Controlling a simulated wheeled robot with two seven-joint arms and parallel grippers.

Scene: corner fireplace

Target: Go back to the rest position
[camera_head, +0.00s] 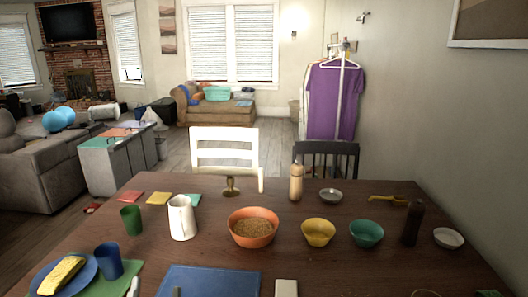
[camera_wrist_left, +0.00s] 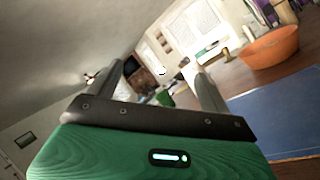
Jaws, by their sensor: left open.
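My left gripper (camera_wrist_left: 160,82) shows in the left wrist view, with its two grey fingers spread apart and nothing held between them. Its green body fills the bottom of that view. The blue mat (camera_wrist_left: 285,122) and the orange bowl (camera_wrist_left: 270,46) are to the right of the fingers there, apart from them. In the head view, a small grey tip shows at the bottom edge over the blue mat (camera_head: 225,281); I cannot tell whether it is part of my gripper. I do not make out my right gripper.
The brown table (camera_head: 285,262) holds a white pitcher (camera_head: 182,218), orange bowl (camera_head: 253,228), yellow bowl (camera_head: 318,232), teal bowl (camera_head: 366,233), dark bottle (camera_head: 412,224), green cup (camera_head: 131,220), blue cup (camera_head: 109,261) and a plate (camera_head: 83,279). Chairs stand behind it.

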